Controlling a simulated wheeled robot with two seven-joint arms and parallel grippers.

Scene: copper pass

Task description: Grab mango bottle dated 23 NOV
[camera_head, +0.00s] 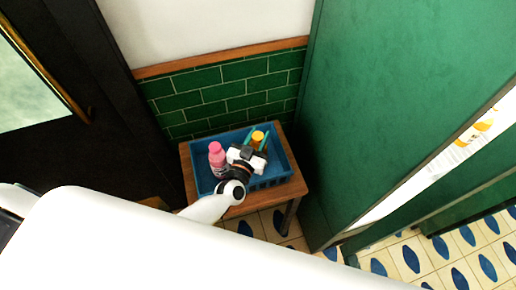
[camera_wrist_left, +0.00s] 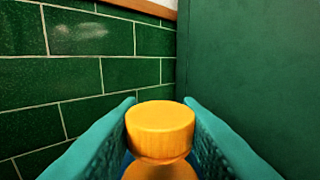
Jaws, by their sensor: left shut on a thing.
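A bottle with an orange-yellow cap (camera_head: 258,136) stands at the back right of a blue tray (camera_head: 202,183). In the left wrist view its orange cap (camera_wrist_left: 160,130) and the neck below are between the two teal fingers. My left gripper (camera_head: 256,141) is shut on this bottle. Its label and any date are hidden. A pink-capped bottle (camera_head: 216,156) stands upright in the tray, left of the gripper; its label is too small to read. My right gripper is not in view.
The tray sits on a small wooden table (camera_head: 187,168) in a corner. A green tiled wall (camera_head: 220,98) is behind it and a tall green panel (camera_head: 390,80) stands close on the right. A dark door (camera_head: 80,110) is at the left.

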